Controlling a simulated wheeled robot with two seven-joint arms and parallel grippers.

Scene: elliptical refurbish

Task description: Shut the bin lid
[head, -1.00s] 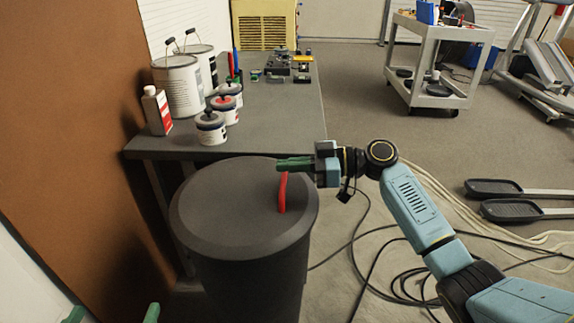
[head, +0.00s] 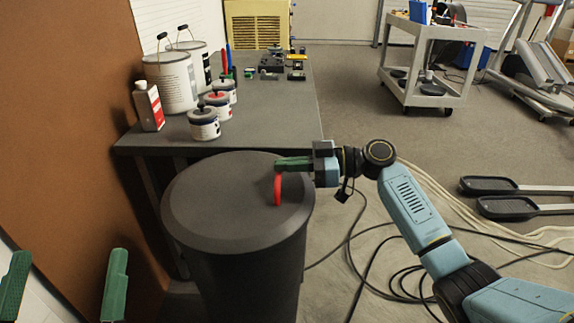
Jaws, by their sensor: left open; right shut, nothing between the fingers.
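A dark grey round bin (head: 245,275) stands in the middle front. Its lid (head: 220,205) lies flat over the top, with a red handle (head: 278,190) standing near its right side. My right gripper (head: 280,163) comes in from the right and is shut, its green fingers level just above the lid at the top of the red handle. I cannot tell whether the fingers touch the handle. My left gripper (head: 65,285) is at the lower left, its two green fingers wide apart and empty, left of the bin.
A grey workbench (head: 255,110) behind the bin holds paint cans (head: 168,82), small jars (head: 204,124), a bottle (head: 147,106) and tools. A brown panel (head: 75,110) stands at the left. Black cables (head: 350,250) lie on the floor to the right. A grey cart (head: 425,65) stands farther back.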

